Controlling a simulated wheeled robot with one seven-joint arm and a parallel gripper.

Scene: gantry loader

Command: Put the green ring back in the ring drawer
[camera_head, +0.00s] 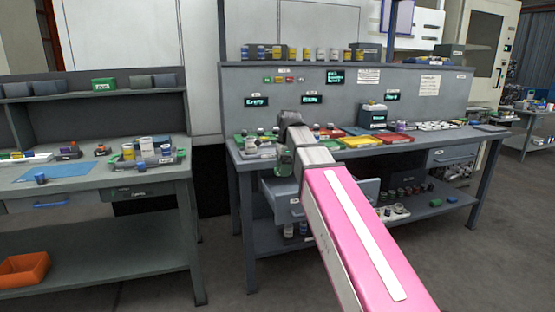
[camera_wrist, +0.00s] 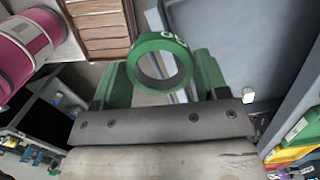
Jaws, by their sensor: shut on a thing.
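The green ring (camera_wrist: 134,66) is in the wrist view, held between the two green fingers of my gripper (camera_wrist: 163,78). Its open hole faces the camera, and white marking shows on its upper rim. In the head view my gripper (camera_head: 284,162) hangs at the front edge of the right-hand bench, partly hidden by my arm; the ring is not clear there. A grey drawer (camera_head: 282,204) stands pulled out under that bench, below my gripper. Its inside is mostly hidden by my arm, and I cannot read whether it is the ring drawer.
The right-hand bench top carries coloured trays, including a yellow one (camera_head: 359,142). A closed-looking drawer (camera_head: 452,155) is at its right end. A lower shelf holds several small parts. The left bench (camera_head: 100,187) stands apart across a gap. An orange bin (camera_head: 24,268) is on its lower shelf.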

